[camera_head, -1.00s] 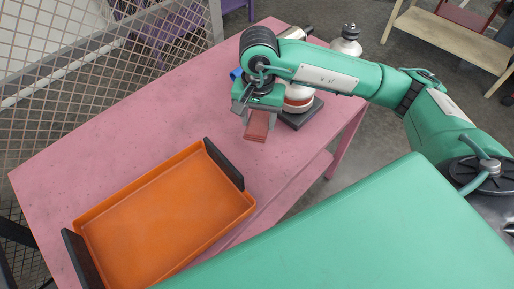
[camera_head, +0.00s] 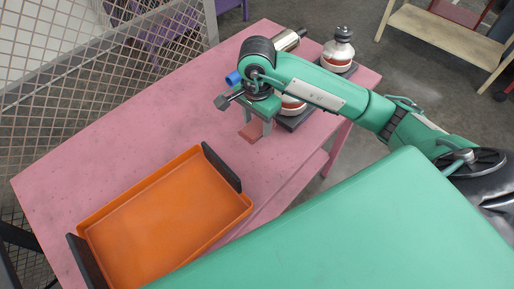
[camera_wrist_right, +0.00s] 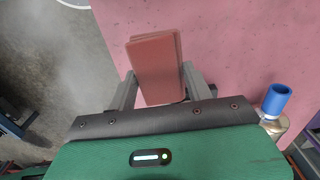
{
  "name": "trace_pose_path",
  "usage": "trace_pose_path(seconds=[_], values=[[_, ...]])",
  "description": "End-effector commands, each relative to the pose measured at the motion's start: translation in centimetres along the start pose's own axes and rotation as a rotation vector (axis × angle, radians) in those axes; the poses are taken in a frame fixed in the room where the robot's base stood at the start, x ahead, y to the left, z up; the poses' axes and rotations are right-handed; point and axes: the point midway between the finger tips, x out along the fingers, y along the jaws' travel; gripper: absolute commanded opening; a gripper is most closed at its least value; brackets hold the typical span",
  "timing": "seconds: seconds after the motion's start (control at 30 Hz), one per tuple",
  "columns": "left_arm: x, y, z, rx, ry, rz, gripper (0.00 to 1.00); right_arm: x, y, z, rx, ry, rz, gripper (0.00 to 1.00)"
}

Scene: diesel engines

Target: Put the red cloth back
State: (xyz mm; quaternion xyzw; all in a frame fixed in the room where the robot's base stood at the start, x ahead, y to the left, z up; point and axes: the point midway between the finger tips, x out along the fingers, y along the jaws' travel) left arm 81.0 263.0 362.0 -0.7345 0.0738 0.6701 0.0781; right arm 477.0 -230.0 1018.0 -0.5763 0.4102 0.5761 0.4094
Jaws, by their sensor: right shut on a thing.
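The red cloth (camera_head: 249,134), a folded flat reddish-brown pad, is between the fingers of my right gripper (camera_head: 256,128) at the far right part of the pink table. In the right wrist view the cloth (camera_wrist_right: 157,65) sticks out past the fingers, with a grey finger on each side of it. The gripper is shut on it. Whether the cloth touches the tabletop is hard to tell. My left gripper is not in view.
An orange tray (camera_head: 84,229) with dark end handles lies on the pink table (camera_head: 110,150). White-and-red items (camera_head: 338,48) on dark bases stand behind my right gripper. A metal cylinder (camera_head: 287,40) and a blue-ended item (camera_head: 233,77) are close by. The table's middle is clear.

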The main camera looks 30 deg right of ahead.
Motion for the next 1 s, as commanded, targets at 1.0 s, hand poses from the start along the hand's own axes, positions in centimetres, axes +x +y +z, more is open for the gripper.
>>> trace_pose_path(seconds=[1.0], values=[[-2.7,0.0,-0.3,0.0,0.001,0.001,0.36,12.8,0.0,0.0,-0.002,0.001,-0.001,0.3]])
